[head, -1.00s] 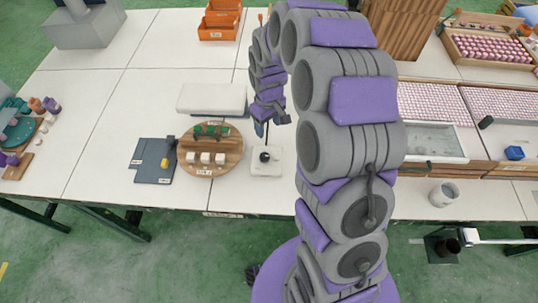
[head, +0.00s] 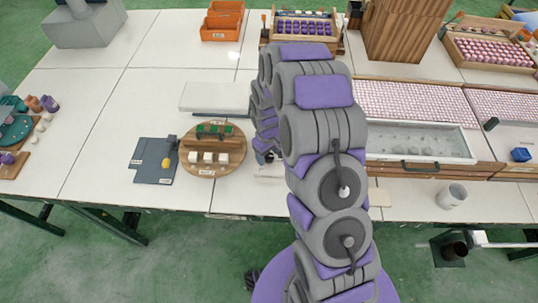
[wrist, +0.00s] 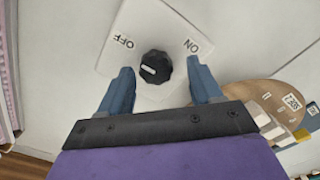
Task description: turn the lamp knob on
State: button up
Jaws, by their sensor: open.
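The black lamp knob (wrist: 157,66) sits on a white plate (wrist: 128,58) lettered OFF on the left and ON on the right in the wrist view. A pale mark shows on the knob's left part, on the side of OFF. My gripper (wrist: 162,72) is open, with one blue-grey finger on each side of the knob and a visible gap at both sides. I cannot tell how high the fingertips are above the plate. In the head view, my arm hides the knob and most of the plate (head: 268,173).
A round wooden board (head: 232,166) with white and green blocks lies just left of the plate. A dark grey mat (head: 150,176) lies farther left. A white slab (head: 215,95) lies behind the board. A white cup (head: 452,196) stands at the right. The table's left middle is clear.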

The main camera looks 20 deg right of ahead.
jog(key=shift+a+f, duration=0.3)
jog(key=shift+f, duration=0.1)
jog(key=shift+d, duration=1)
jog(key=shift+c, duration=1.7)
jog(key=shift+a, duration=0.65)
jog(key=c, duration=0.4)
jog(key=shift+d, duration=0.2)
jog(key=c, duration=0.3)
